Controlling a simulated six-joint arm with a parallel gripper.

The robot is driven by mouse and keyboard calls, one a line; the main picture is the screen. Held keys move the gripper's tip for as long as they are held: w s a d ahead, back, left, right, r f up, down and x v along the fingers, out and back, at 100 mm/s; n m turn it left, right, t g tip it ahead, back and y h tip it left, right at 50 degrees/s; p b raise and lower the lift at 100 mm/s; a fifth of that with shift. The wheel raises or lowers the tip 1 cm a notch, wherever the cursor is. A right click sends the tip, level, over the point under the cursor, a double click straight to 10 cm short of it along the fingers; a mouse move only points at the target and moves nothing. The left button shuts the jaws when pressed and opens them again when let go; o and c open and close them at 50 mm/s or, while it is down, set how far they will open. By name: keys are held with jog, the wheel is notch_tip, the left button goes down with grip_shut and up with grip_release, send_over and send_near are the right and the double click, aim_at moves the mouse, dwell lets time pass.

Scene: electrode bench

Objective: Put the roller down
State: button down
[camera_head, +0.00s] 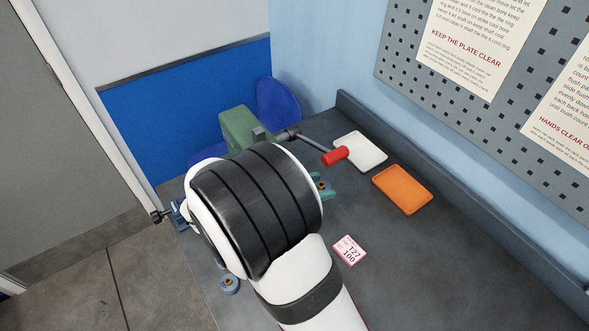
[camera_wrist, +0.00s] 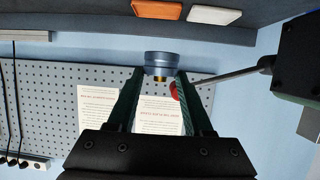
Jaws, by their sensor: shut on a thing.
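My wrist hides most of the gripper there. The roller appears to be held above the bench; its exact height is unclear.
A green press (camera_head: 238,128) with a red-handled lever (camera_head: 335,156) stands at the back. A white tray (camera_head: 360,151) and an orange tray (camera_head: 403,189) lie along the wall. A pink label block (camera_head: 349,250) and a blue ring-like part (camera_head: 229,285) lie on the dark bench (camera_head: 420,270). The bench's front right is clear.

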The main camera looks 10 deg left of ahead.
jog(key=w+a+f+n+t+y, duration=0.2)
jog(key=a+f+n+y, duration=0.1)
jog(key=a, duration=0.5)
jog(key=f, duration=0.8)
jog(key=shift+s+f, duration=0.2)
jog(key=shift+f, duration=0.2)
jog(key=shift+d+f, duration=0.1)
jog(key=shift+f, duration=0.1)
jog(key=shift+c, duration=1.5)
grip_release()
jog(key=shift+f, duration=0.1)
